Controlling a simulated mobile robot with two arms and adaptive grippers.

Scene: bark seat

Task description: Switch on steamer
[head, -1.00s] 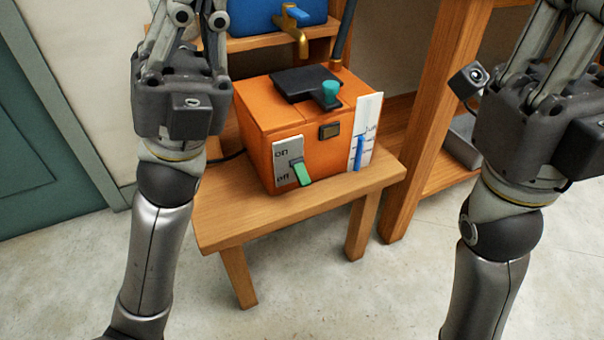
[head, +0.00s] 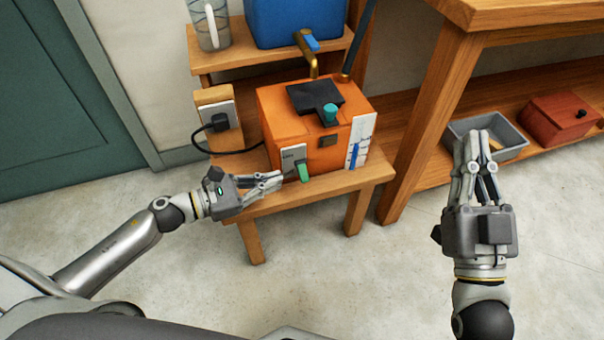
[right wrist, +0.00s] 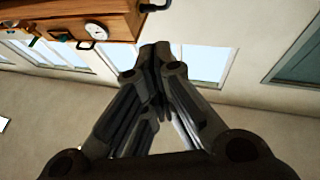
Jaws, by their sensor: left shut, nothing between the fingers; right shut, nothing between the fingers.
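The steamer (head: 285,115) is an orange box on a small wooden stand in the head view. Its front left has a pale on/off plate with a green switch lever (head: 304,172) that points down, toward the "off" end. A white scale with a blue slider (head: 353,156) is at its front right. My left gripper (head: 280,180) is shut and empty, with its fingertips just left of the green lever; whether they touch cannot be told. My right gripper (head: 483,135) is shut and empty, away to the right; its shut fingers also show in the right wrist view (right wrist: 155,50).
A plug sits in a socket (head: 217,115) left of the steamer, with a black cable. A blue tank (head: 285,22) with a brass tap stands behind on a shelf. A grey tray (head: 510,150) and a red box (head: 560,118) are on the right shelf. The floor in front is clear.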

